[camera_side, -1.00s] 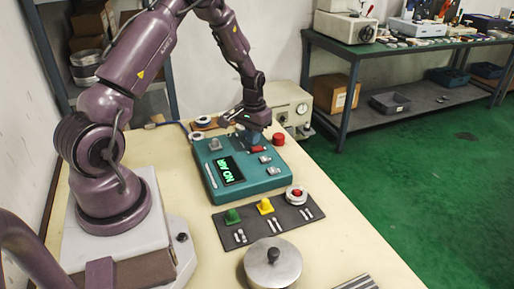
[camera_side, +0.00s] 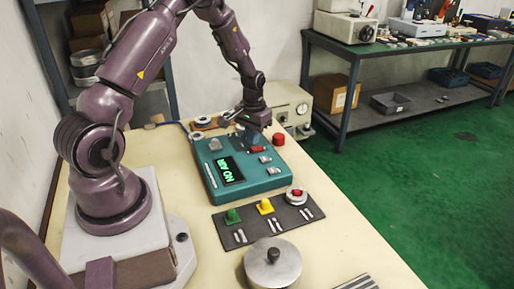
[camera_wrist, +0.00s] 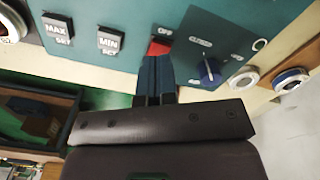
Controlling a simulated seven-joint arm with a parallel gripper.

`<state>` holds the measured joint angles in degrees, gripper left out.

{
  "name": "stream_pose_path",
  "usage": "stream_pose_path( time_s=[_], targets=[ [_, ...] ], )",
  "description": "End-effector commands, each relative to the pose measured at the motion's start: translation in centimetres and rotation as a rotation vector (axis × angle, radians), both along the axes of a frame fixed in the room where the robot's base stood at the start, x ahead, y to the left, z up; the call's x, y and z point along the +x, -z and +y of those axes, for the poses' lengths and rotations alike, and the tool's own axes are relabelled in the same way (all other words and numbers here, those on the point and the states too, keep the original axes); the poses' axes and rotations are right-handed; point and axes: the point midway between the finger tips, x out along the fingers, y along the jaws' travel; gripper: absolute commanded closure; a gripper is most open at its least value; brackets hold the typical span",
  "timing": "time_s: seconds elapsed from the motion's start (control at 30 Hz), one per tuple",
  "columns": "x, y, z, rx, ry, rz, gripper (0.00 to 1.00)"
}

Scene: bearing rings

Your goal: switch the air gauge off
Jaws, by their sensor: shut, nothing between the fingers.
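The air gauge is a teal box (camera_side: 202,160) on the bench. Its screen (camera_side: 231,170) is lit with green letters that read AIR ON, turned around in the side view. A red switch (camera_side: 257,149) sits on its top face; in the wrist view the red switch (camera_wrist: 159,48) is beside an OFF label and partly hidden by my fingers. My gripper (camera_wrist: 156,58) is shut and empty, its blue fingertips at the switch's near edge. I cannot tell whether they touch it. In the side view my gripper (camera_side: 252,143) is over the far part of the gauge.
MAX SET (camera_wrist: 58,28) and MIN SET (camera_wrist: 110,41) buttons and a blue knob (camera_wrist: 209,71) flank the switch. A red cap-like object (camera_side: 279,139) stands behind the gauge. A dark mat (camera_side: 243,222) with green and yellow pieces lies in front, near a lidded metal pot (camera_side: 286,268).

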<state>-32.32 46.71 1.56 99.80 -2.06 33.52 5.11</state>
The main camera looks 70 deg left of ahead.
Motion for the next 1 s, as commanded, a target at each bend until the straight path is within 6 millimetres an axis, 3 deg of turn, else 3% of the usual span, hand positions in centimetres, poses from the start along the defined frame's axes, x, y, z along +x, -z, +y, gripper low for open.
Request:
stream_pose_path(
  time_s=[1.0],
  targets=[
    [0.0, 1.4, 0.0, 0.000, 0.000, 0.000, 1.00]
  ],
)
